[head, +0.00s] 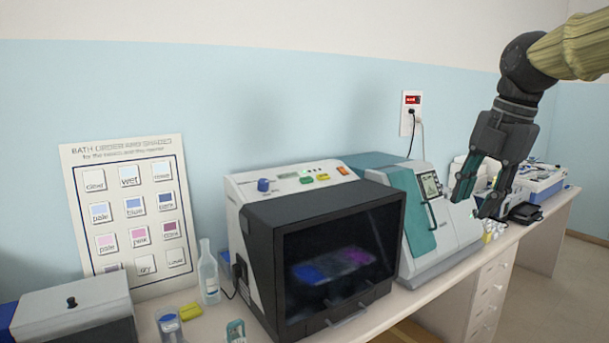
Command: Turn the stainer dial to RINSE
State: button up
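The stainer (258,214) appears to be the white machine with a black front in the middle of the head view. A blue knob (263,185), which looks like its dial, sits on the sloping top panel at the left. The dial's pointer and any RINSE mark are too small to read.
A white and teal machine (418,235) with a small screen stands right of the stainer. A bath chart (122,152) leans on the wall at the left. A clear bottle (208,272) stands beside the stainer. A wall socket (411,112) carries a black cable.

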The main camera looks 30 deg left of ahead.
aim_at(264, 184)
jog(key=u, duration=0.15)
jog(key=i, duration=0.85)
jog(key=u, duration=0.8)
jog(key=i, duration=0.5)
jog(key=u, duration=0.4)
